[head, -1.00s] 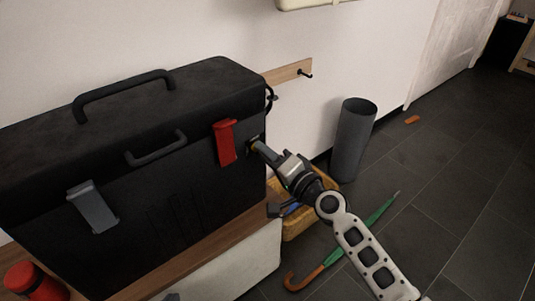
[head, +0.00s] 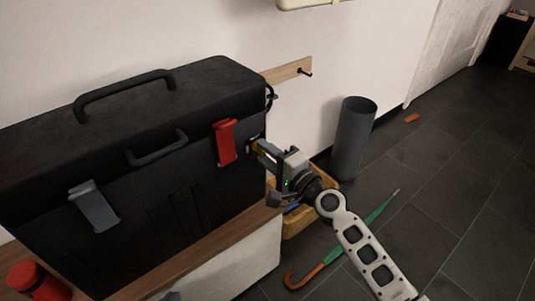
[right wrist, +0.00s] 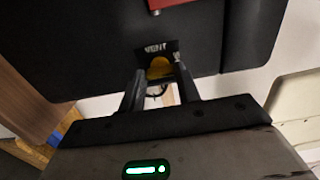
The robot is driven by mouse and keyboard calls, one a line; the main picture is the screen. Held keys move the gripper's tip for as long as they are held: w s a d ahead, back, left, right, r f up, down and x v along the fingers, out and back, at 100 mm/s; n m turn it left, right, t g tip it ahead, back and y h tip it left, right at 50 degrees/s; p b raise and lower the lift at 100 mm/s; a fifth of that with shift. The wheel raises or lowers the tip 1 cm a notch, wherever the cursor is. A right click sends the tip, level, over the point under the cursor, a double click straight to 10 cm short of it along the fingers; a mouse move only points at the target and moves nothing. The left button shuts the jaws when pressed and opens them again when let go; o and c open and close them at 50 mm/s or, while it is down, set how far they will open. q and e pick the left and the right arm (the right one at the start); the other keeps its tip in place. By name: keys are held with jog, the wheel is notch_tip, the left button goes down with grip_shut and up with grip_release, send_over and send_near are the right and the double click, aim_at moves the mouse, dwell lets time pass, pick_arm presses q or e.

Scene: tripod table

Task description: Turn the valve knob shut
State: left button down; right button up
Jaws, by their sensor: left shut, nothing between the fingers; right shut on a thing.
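The valve knob is yellow and sits on the right end of the big black case (head: 60,135), under a "VENT" label; the right wrist view shows the knob (right wrist: 160,68) between my fingers. My right gripper (head: 259,149) is shut on the knob, with one finger on each side. In the head view the gripper mostly hides the knob. How far the knob is turned cannot be told.
A red latch (head: 225,142) is on the case front near the knob; a grey latch (head: 94,206) is further left. The case stands on a wooden bench (head: 215,241) with a red-capped object (head: 30,280).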

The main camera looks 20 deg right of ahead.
pick_arm(q)
jog(key=shift+r, duration=0.15)
pick_arm(e)
jog(key=o, duration=1)
jog(key=shift+s+d, duration=0.1)
pick_arm(q)
jog(key=r+b, duration=0.1)
jog(key=d+r+t+b, duration=0.1)
jog(key=t+h+b, duration=0.1)
jog(key=b, duration=0.1)
jog(key=shift+w+d+r, duration=0.2)
jog(key=shift+w+r, duration=0.05)
jog(key=shift+r, duration=0.15)
pick_arm(e)
jog(key=v, duration=1.5)
jog(key=shift+s+d, duration=0.1)
jog(key=shift+s, duration=0.25)
